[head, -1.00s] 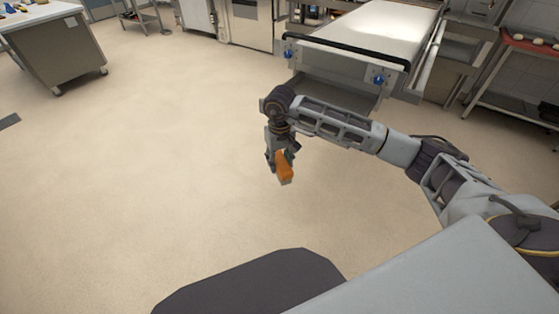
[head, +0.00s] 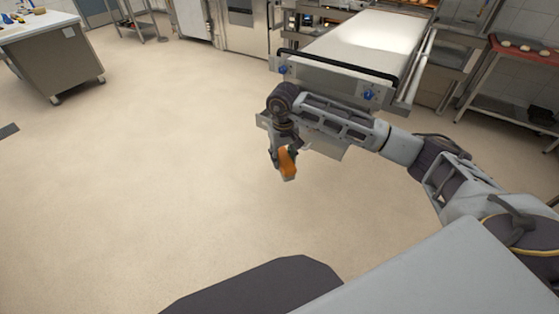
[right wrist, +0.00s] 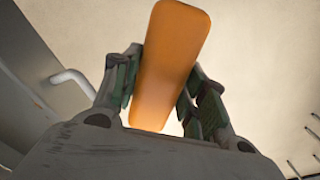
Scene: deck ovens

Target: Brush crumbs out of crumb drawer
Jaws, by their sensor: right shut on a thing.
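My right gripper (head: 284,158) is shut on an orange block-like thing (head: 289,165), which may be the brush's handle. It hangs point-down above the floor. In the right wrist view the orange thing (right wrist: 170,65) stands between the two fingers; no bristles can be made out. A grey panel (head: 326,147), perhaps the crumb drawer, shows below my right forearm under the front of the belt-topped machine. My arm hides much of it, and crumbs cannot be made out. In the right wrist view a bar handle (right wrist: 72,78) sits on a grey surface at left. My left gripper is not in view.
The machine's pale belt (head: 365,38) and black front bar (head: 335,66) lie beyond my right arm. A red-topped rack (head: 520,58) with round dough pieces stands at right. A steel table (head: 55,60) stands far left. The floor (head: 140,180) at left is clear.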

